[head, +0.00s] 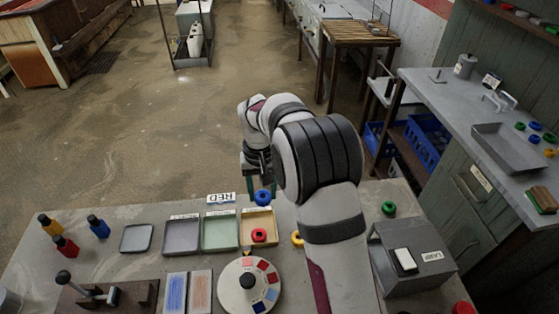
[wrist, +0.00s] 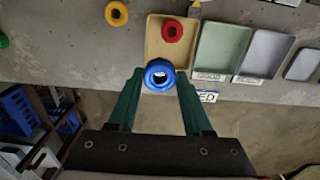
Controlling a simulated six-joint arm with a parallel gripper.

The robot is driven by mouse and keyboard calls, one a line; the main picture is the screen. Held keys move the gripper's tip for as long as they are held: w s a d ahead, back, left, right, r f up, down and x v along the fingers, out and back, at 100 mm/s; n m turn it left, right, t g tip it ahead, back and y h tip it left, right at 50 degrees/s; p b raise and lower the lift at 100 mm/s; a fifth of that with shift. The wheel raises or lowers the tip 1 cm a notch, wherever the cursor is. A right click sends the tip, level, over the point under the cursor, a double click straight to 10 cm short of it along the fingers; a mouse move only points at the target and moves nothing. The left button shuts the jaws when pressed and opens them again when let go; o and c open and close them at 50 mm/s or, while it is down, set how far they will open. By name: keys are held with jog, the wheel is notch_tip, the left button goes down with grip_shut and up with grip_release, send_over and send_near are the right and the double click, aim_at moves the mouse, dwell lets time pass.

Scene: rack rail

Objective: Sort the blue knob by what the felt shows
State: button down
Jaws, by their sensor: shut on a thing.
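The blue knob (wrist: 159,75) is a ring with a pale centre, held between the two green fingertips of my gripper (wrist: 160,82). In the head view the blue knob (head: 263,197) is at the far edge of the tan tray (head: 246,242), apparently above it. A red knob (head: 259,235) lies in that tray. The green tray (head: 220,232) and grey tray (head: 182,237) stand beside it. Two flat pads, one blue-streaked (head: 175,292) and one red-streaked (head: 201,292), lie in front; I cannot tell whether either is the felt. My arm hides part of the bench.
A colour dial (head: 247,287) stands in front of the trays. A LAMP box (head: 412,262) with a white pad is at right. A yellow knob (wrist: 116,13) and a green knob (head: 388,208) lie loose. Several bottles (head: 98,227) stand at left beside a small tray (head: 136,238).

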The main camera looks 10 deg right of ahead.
jog(key=shift+w+a+f, duration=0.2)
jog(key=shift+a+f, duration=0.1)
jog(key=shift+f, duration=1.45)
jog(key=shift+w+a+f, duration=0.2)
jog(key=shift+a+f, duration=0.1)
jog(key=shift+f, duration=1.5)
jog(key=shift+w+a+f, duration=0.2)
jog(key=shift+a+f, duration=0.1)
jog(key=shift+f, duration=1.45)
jog(key=shift+f, duration=0.2)
jog(key=shift+c, duration=1.2)
grip_release()
notch_tip(320, 180, up, 8)
